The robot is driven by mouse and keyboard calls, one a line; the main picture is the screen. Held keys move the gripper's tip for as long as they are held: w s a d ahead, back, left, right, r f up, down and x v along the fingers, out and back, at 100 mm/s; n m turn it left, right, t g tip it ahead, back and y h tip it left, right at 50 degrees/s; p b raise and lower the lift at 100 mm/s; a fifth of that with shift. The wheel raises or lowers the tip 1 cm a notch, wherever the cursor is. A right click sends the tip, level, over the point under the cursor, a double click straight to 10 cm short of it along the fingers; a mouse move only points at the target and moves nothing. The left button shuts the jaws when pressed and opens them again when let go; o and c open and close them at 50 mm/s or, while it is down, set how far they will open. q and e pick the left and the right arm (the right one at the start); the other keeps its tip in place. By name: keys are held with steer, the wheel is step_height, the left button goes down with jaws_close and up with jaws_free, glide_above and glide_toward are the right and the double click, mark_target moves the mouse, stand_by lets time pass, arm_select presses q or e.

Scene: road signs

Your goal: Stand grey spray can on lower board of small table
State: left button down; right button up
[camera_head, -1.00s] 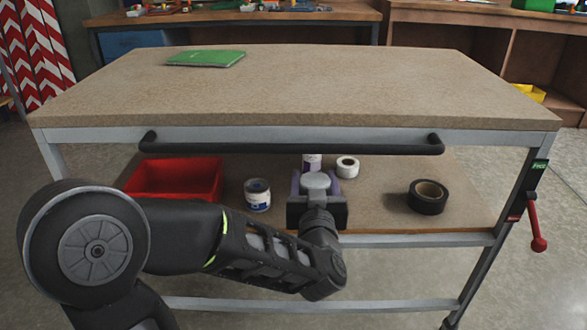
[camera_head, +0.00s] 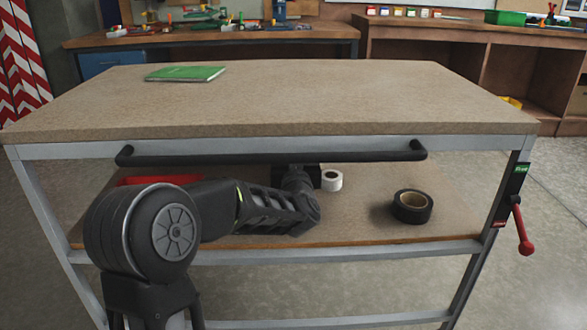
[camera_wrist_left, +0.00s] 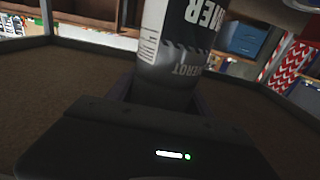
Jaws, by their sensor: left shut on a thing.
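The spray can (camera_wrist_left: 177,45), grey and black with white lettering, shows in the left wrist view between the fingers of my left gripper, which is shut on it. The lettering appears upside down there. In the head view my left gripper (camera_head: 303,172) reaches in under the table top, above the lower board (camera_head: 360,224) of the small table. The tabletop edge and black handle bar partly cover it, and the can is hidden there. I cannot tell whether the can touches the board. My right gripper is in neither view.
A black tape roll (camera_head: 412,206) and a white roll (camera_head: 332,180) lie on the lower board. A red bin (camera_head: 150,180) is mostly hidden by my arm. The black handle bar (camera_head: 270,155) crosses the front. A green book (camera_head: 186,73) lies on top.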

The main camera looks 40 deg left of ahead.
arm_select(q)
steer(key=shift+w+a+r, duration=0.1)
steer(key=shift+w+a, duration=0.3)
steer(key=shift+w, duration=0.1)
steer(key=shift+f+b, duration=0.85)
steer(key=shift+f, duration=1)
steer(key=shift+f, duration=0.15)
steer(key=shift+c, duration=2.1)
jaws_free()
